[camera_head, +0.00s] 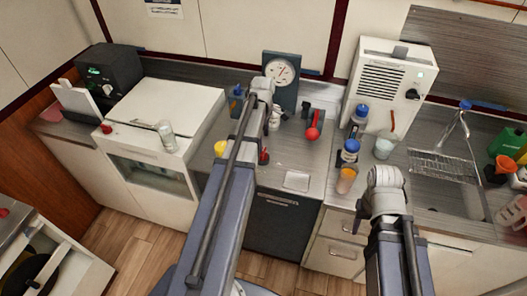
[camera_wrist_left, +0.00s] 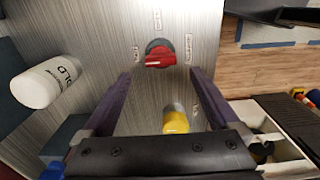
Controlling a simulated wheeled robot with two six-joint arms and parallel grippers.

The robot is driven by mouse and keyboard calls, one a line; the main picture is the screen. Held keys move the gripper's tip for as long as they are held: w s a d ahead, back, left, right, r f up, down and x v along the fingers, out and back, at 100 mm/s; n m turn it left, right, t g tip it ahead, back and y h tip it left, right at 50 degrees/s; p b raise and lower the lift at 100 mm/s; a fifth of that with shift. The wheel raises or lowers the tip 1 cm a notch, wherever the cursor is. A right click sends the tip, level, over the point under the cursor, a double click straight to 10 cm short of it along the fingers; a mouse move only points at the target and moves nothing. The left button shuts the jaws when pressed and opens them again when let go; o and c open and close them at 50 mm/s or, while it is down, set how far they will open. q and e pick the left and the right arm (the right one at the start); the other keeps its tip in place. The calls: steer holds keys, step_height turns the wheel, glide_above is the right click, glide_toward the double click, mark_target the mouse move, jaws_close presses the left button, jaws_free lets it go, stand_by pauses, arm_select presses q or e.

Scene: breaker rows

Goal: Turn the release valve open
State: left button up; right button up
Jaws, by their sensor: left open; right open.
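A red valve handle (camera_wrist_left: 160,60) on a round dark base is set in a brushed metal surface, with small labels around it. I take it for the release valve. In the head view a bit of red (camera_head: 263,157) shows beside my left arm, probably the same handle. My left gripper (camera_wrist_left: 161,77) is open and empty; in the left wrist view its two fingers point toward the handle, one on each side in the picture. Whether they touch it I cannot tell. In the head view my left arm hides this gripper. My right arm shows there, but its gripper does not.
A yellow-topped cylinder (camera_wrist_left: 175,120) stands near the handle, and a white bottle (camera_wrist_left: 47,82) lies left in the wrist view. A gauge panel (camera_head: 281,75), a red-ended lever (camera_head: 313,131) and blue-capped bottles (camera_head: 348,152) stand on the counter.

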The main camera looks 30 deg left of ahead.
mark_target(263, 154)
arm_select(q)
step_height(263, 154, down, 6)
steer(key=b, duration=0.5)
steer(key=shift+s+f, duration=0.1)
steer(key=shift+c, duration=0.2)
steer(key=c, duration=1.3)
